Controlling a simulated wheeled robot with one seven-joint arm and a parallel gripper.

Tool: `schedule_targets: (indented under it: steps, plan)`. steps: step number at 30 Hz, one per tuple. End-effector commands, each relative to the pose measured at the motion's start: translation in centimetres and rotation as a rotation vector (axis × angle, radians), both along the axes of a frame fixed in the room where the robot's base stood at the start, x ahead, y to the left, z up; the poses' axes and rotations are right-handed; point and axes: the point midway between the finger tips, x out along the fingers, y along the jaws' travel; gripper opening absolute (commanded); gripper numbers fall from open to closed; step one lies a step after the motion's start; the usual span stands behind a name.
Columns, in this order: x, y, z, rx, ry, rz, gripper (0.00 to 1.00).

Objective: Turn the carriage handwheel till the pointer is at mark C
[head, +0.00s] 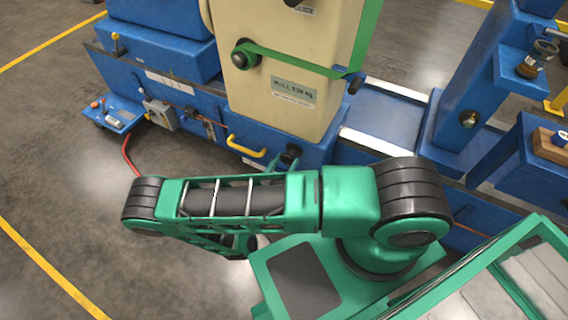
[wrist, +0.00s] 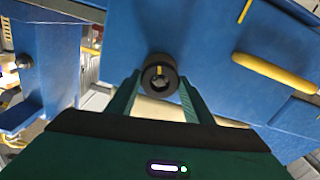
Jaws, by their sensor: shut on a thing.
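The carriage handwheel (wrist: 160,73) is a small black round knob with a yellow mark on its face. It sticks out from a blue face in the wrist view. My gripper (wrist: 160,80) has its two green fingers on either side of the knob, shut on it. I cannot make out the pointer or mark C in either view.
A yellow handle (head: 247,147) sits left of the handwheel, and shows right of it in the wrist view (wrist: 275,72). A cream block (head: 290,98) with a green strap stands above. A blue post (head: 478,85) rises at right.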

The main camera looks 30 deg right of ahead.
Motion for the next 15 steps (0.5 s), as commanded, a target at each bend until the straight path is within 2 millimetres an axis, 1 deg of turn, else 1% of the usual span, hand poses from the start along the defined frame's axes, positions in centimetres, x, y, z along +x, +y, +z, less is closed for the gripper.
schedule_targets:
  steps: [2, 3, 6, 15]
  plan:
    - [0.06, 0.1, -0.36, 0.008, 0.005, 0.002, 0.2]
    - [0.06, 0.1, -0.36, 0.008, 0.005, 0.002, 0.49]
    - [0.04, 0.09, -0.31, 0.008, 0.004, 0.003, 0.7]
    - [-0.01, 0.09, -0.11, 0.003, 0.002, 0.001, 0.7]
